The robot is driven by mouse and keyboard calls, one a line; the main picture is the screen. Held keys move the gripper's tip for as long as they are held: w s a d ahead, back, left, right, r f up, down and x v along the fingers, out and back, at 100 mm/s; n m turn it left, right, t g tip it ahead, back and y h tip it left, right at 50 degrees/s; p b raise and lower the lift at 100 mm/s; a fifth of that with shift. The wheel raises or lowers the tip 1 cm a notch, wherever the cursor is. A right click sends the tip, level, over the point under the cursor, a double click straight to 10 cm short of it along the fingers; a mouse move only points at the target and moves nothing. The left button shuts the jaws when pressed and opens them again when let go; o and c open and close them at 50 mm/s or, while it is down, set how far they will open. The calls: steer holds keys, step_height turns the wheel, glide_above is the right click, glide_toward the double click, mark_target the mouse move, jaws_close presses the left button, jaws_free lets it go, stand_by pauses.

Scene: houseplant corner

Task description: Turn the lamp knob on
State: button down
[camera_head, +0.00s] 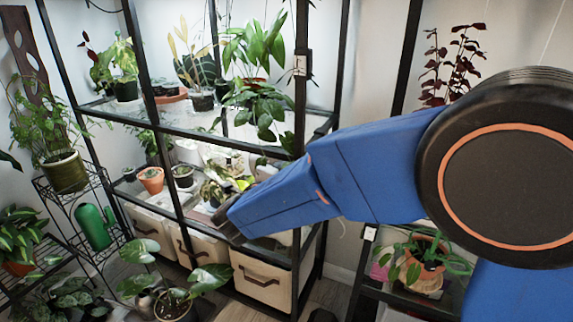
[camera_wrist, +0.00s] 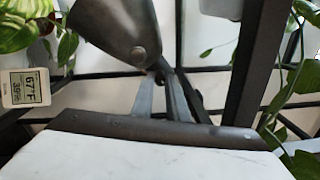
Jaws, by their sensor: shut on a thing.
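My gripper (camera_head: 226,222) is at the end of my blue arm, in front of the lower part of the black-framed plant shelf. In the wrist view, two grey fingers of my gripper (camera_wrist: 160,78) come together at their tips, just below a dark tapered part that looks like the lamp's head (camera_wrist: 115,30), with a bolt on it. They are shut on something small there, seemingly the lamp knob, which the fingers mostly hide. I cannot make out the lamp or the knob in the head view, and whether the lamp is lit does not show.
The glass shelf (camera_head: 215,127) holds several potted plants. Pale storage bins (camera_head: 262,283) stand below. In the wrist view, a small thermometer display (camera_wrist: 25,88) is at left, a black post (camera_wrist: 258,60) at right, and leaves on both sides.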

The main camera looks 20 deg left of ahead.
stand_by(0.4)
steer(key=c, duration=1.7)
jaws_free()
steer(key=shift+c, duration=0.2)
steer(key=shift+s, duration=0.15)
steer(key=s+a, duration=0.1)
steer(key=s, duration=1.6)
steer(key=shift+a+f, duration=0.2)
steer(key=shift+f, duration=0.05)
steer(key=shift+s, duration=0.1)
